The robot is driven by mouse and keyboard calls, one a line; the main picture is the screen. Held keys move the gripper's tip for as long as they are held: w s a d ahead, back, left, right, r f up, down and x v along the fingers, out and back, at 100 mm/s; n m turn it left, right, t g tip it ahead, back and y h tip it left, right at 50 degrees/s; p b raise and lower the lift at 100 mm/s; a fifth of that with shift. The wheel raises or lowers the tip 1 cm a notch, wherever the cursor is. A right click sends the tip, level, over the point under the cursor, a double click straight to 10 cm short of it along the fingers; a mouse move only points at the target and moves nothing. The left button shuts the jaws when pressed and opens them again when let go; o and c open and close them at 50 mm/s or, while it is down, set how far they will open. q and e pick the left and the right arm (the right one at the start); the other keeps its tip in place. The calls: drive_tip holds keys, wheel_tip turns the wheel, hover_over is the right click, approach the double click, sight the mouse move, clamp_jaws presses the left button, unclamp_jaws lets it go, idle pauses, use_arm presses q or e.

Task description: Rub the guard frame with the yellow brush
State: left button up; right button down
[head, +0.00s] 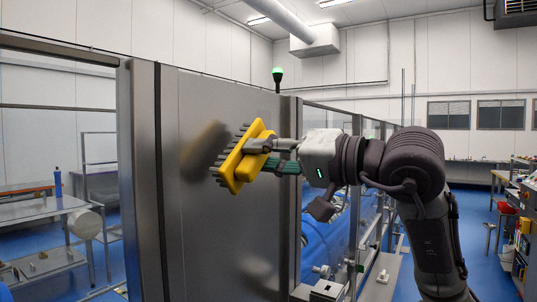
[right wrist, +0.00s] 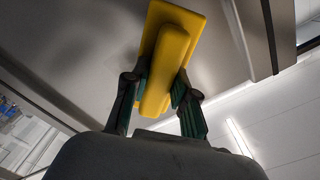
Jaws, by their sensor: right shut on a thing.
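The yellow brush (head: 238,164) is in the middle of the head view, with dark bristles on its left side. My right gripper (head: 270,153) is shut on the brush's yellow handle. The right wrist view shows the handle (right wrist: 165,70) between the two fingers (right wrist: 158,97). The guard frame (head: 143,180) is a grey metal post and panel structure behind and left of the brush. The bristles point toward the grey panel (head: 220,235); I cannot tell whether they touch it. A blurred yellow-dark reflection shows on the panel. My left gripper is not in view.
A glazed enclosure (head: 340,225) with blue inside runs back on the right of the panel. A bench (head: 40,208) with a blue bottle (head: 57,174) and a white drum (head: 86,223) stand at left. Blue floor is open at right, beside equipment (head: 520,235).

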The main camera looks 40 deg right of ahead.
drive_tip(key=shift+p+x, duration=0.45)
drive_tip(key=shift+x, duration=0.55)
idle(0.4)
